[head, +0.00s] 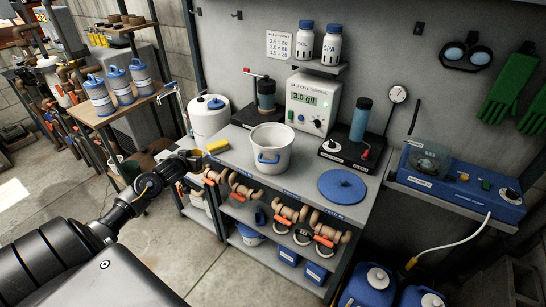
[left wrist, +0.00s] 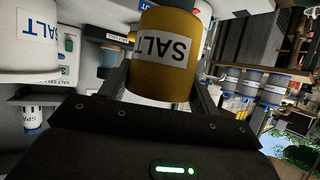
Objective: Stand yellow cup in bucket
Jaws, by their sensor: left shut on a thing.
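The yellow cup (left wrist: 165,55) with a white SALT label fills the upper middle of the left wrist view, between the fingers of my left gripper (left wrist: 160,85). In the head view the yellow cup (head: 217,146) is small and sits at the tip of my left gripper (head: 203,156), which is shut on it. It is just left of the white bucket (head: 271,147) and apart from it. The bucket stands upright on the grey bench, with a blue handle at its front. The bucket's inner floor is hidden. My right gripper is not in view.
The bench (head: 295,185) holds a blue round lid (head: 342,186) right of the bucket. A salt cell controller (head: 312,102) and a black stand with a blue-topped cylinder (head: 361,120) are behind. A white tank (head: 208,117) stands at back left. Pipes with orange handles line the bench's front.

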